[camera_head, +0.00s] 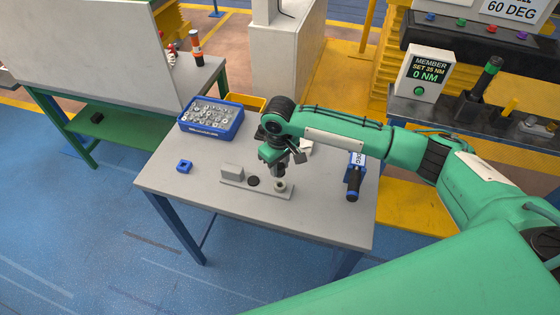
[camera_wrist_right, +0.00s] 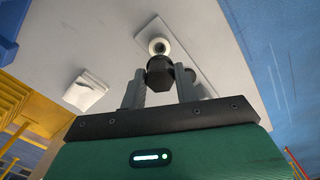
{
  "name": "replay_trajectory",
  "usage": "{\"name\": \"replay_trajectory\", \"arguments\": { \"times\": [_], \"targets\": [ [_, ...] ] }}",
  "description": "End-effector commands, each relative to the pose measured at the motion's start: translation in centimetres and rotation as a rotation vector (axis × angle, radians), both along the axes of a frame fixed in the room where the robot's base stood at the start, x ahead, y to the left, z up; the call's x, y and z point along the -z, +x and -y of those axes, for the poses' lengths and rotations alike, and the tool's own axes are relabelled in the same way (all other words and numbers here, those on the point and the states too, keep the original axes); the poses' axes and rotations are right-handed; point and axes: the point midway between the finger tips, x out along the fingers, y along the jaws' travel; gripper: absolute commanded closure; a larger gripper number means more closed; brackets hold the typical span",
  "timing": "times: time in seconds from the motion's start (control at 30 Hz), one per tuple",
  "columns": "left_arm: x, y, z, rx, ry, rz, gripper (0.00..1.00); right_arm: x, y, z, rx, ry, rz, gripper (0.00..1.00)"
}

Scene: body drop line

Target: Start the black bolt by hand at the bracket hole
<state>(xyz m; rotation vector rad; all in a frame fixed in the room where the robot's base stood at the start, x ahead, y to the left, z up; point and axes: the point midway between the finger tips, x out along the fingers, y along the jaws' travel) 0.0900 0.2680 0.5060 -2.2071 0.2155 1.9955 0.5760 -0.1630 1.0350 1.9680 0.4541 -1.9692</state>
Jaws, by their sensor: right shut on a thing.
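The bracket (camera_head: 262,190) is a flat light-grey plate on the grey table. It carries a grey block at its left end, a dark round spot in the middle and a pale round boss (camera_head: 280,186) near the right end. My right gripper (camera_head: 279,168) points down just above that boss. In the right wrist view, my right gripper (camera_wrist_right: 160,76) is shut on the black bolt (camera_wrist_right: 159,68), with a finger on each side of it. The bolt's far end lines up close to the boss (camera_wrist_right: 158,46); I cannot tell whether it touches. My left gripper is not in view.
A blue bin (camera_head: 211,118) of metal parts stands at the back left of the table (camera_head: 190,205), with a yellow tray behind it. A small blue part (camera_head: 184,166) lies at the left. A blue and black tool (camera_head: 354,177) lies at the right.

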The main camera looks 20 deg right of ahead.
Motion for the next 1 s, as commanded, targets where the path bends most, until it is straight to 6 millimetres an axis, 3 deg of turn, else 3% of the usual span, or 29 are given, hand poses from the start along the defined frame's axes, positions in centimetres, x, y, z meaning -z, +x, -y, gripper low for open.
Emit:
{"name": "replay_trajectory", "arguments": {
  "times": [0.33, 0.57, 1.0],
  "targets": [
    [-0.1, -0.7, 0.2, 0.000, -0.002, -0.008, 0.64, -0.1, 0.0, 0.0, 0.001, 0.000, 0.000, 1.00],
    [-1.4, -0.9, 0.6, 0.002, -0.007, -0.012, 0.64, -0.3, -0.1, 0.0, 0.001, 0.001, -0.003, 1.00],
    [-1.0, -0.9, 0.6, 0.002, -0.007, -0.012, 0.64, 3.1, -0.1, 0.0, 0.002, 0.000, -0.001, 1.00]
  ]
}}
